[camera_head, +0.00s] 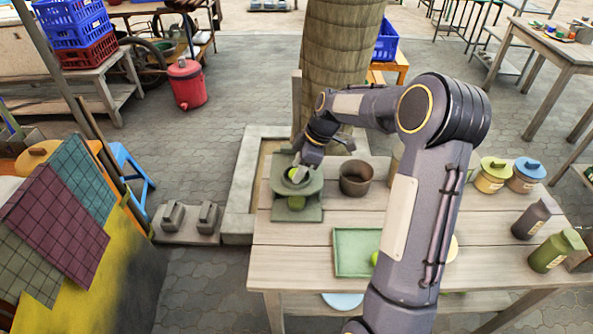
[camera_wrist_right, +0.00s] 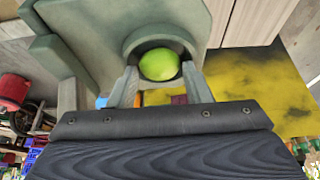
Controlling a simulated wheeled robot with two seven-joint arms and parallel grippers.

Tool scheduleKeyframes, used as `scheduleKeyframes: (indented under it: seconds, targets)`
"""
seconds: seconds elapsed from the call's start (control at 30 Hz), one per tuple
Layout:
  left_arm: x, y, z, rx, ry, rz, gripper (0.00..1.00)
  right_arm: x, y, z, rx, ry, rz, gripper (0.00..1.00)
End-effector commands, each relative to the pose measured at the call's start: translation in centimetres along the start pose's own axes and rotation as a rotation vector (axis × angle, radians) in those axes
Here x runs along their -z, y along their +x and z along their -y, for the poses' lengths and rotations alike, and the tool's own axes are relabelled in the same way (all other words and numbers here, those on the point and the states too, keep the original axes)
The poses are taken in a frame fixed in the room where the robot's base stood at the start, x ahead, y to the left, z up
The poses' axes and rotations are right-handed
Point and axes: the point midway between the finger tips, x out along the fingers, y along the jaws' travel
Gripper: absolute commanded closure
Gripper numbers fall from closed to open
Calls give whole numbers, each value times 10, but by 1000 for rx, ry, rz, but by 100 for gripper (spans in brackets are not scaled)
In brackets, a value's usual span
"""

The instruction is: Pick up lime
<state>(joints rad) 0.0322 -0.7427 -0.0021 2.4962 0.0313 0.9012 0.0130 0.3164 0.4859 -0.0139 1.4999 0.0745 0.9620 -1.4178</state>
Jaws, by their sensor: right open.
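A bright green lime (camera_wrist_right: 158,64) sits in a round recess of a grey-green stand (camera_wrist_right: 100,30) in the right wrist view. In the head view the stand (camera_head: 312,213) is at the left end of the wooden table, and the lime (camera_head: 294,173) shows only partly beside my gripper. My right gripper (camera_head: 300,170) is open over the stand's top. In the wrist view its two fingers (camera_wrist_right: 160,84) reach to either side of the lime's near edge; whether they touch it is unclear. My left gripper is not in view.
A brown pot (camera_head: 356,179) stands close right of the stand. A green tray (camera_head: 352,267) with another green round item (camera_head: 375,258), partly hidden by my arm, lies nearer on the table (camera_head: 280,262).

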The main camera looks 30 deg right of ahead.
Motion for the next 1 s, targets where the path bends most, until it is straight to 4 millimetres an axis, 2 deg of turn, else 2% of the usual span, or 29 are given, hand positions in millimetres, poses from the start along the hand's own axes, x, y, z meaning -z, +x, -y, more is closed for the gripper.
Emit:
scheduleKeyframes:
  seconds: [0.23,0.47,0.77,1.0]
  targets:
    - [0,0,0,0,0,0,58,0,2,0,0,0,0,57]
    - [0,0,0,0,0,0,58,0,1,0,-1,0,0,87]
    - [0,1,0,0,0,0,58,1,-1,0,-2,-1,0,88]
    - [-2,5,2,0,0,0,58,10,-21,-1,-4,-3,-1,88]
